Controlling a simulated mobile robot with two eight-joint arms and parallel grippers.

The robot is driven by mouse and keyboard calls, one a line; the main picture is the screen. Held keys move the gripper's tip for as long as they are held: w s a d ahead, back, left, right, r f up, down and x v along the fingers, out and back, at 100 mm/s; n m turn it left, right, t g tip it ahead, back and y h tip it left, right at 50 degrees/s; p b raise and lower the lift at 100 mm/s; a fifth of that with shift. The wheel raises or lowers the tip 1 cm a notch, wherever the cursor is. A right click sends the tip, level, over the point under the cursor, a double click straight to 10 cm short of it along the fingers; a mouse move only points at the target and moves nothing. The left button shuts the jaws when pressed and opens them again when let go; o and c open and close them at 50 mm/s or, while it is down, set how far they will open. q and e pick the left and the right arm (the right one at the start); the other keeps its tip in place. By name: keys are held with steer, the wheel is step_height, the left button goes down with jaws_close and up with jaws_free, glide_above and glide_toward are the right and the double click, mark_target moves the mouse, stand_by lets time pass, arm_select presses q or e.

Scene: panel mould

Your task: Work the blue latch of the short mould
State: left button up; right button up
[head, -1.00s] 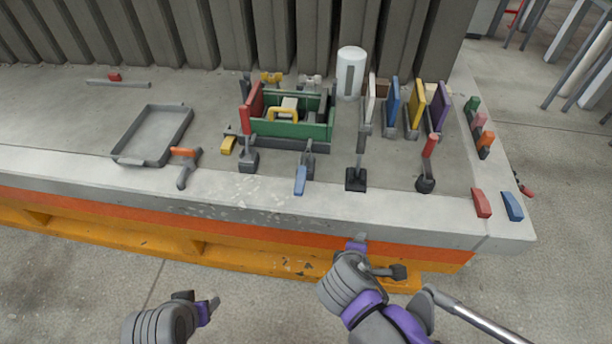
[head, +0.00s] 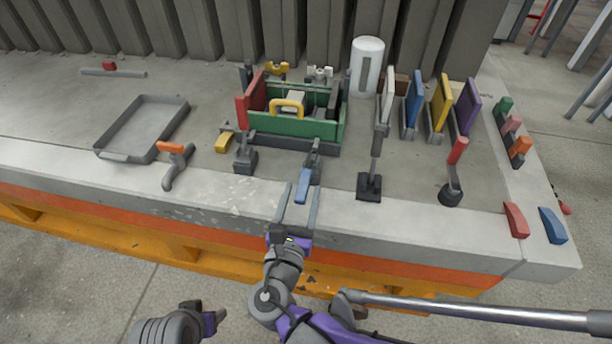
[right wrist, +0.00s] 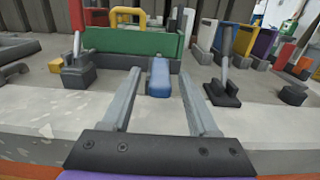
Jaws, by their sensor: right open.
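The blue latch (head: 303,187) has a blue handle that points toward me, in front of the green-walled mould (head: 290,127). It also shows in the right wrist view (right wrist: 159,77). My right gripper (head: 303,195) is open, its two long grey fingers pointing at the mould. In both views the blue handle appears between the fingertips, with a gap on each side. I cannot tell whether the fingers are level with it. My left gripper (head: 207,318) is low at the bottom left, away from the table; its jaws are not clear.
A dark lever clamp (head: 245,155) stands left of the latch and another (head: 369,180) right of it. A red-handled lever (head: 455,165) is further right. An empty grey tray (head: 110,141) lies left. Coloured panels stand in a rack behind right. The table front edge is near.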

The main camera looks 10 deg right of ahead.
mark_target(307, 174)
steer(key=x, duration=0.5)
steer(key=shift+w, duration=0.15)
jaws_close()
stand_by(1.3)
